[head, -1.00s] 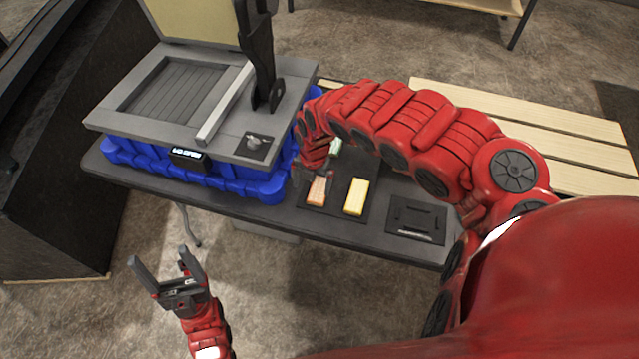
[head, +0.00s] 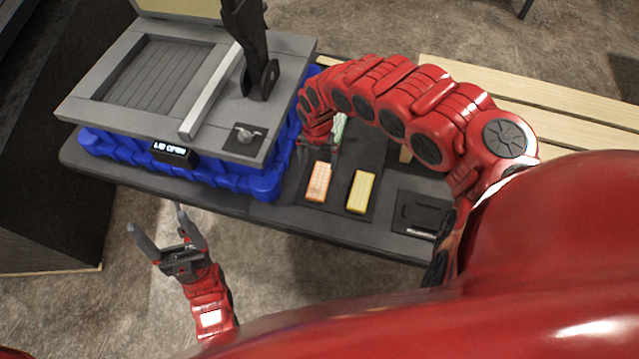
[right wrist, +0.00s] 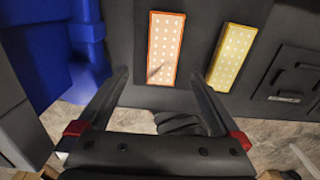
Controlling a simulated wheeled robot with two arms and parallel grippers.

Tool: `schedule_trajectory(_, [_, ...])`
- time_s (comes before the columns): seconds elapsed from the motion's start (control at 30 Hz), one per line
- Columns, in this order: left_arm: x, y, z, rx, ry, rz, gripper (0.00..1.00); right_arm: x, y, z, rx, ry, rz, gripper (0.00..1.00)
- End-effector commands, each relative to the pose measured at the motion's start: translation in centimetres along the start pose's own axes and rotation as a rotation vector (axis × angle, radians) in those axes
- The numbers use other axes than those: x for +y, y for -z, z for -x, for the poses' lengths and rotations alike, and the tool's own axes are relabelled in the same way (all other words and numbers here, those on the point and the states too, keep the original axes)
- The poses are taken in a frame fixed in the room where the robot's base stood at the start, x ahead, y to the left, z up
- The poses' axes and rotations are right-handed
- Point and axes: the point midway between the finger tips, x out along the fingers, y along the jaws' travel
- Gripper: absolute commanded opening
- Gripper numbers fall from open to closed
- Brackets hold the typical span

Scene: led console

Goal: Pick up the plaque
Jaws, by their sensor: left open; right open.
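Several plaque-like blocks lie on the dark table. An orange one (head: 318,181) and a yellow one (head: 361,192) lie side by side, both dotted. A pale green one (head: 339,127) is partly hidden behind my right arm. I cannot tell which is the plaque. My right gripper (head: 318,148) is just behind the orange block and partly hidden by its wrist. In the right wrist view its fingers (right wrist: 160,82) are open and empty, with the orange block (right wrist: 165,48) ahead between them and the yellow block (right wrist: 236,58) to the right. My left gripper (head: 160,222) is open and empty, in front of the table.
A grey press-like machine (head: 105,110) on a blue base (head: 230,178) stands left of the blocks, with a small lit display (head: 174,153). A black slotted plate (head: 422,216) lies at right. A slatted wooden surface (head: 500,85) is behind. Floor lies open in front.

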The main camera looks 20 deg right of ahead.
Motion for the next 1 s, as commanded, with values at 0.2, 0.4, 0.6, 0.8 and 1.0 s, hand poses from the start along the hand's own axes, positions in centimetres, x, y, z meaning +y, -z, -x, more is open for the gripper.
schedule_trajectory(0.2, [0.0,0.0,0.1,0.000,0.000,0.000,0.78,0.0,0.2,-3.5,0.006,0.001,-0.001,1.00])
schedule_trajectory(0.4, [0.0,0.0,0.1,0.000,0.000,0.000,0.78,-0.1,0.1,-5.0,0.003,0.001,-0.001,1.00])
schedule_trajectory(0.6, [0.0,0.1,-0.5,0.000,0.000,0.000,0.78,-0.3,0.2,-6.3,0.003,0.000,-0.001,1.00])
schedule_trajectory(0.8, [-0.1,0.2,-1.3,0.000,0.000,0.000,0.78,-0.4,0.4,-8.7,0.005,-0.004,0.000,1.00])
schedule_trajectory(1.0, [-0.1,0.2,-1.5,0.000,0.000,0.000,0.78,-0.6,0.3,-10.1,0.002,0.001,-0.001,1.00])
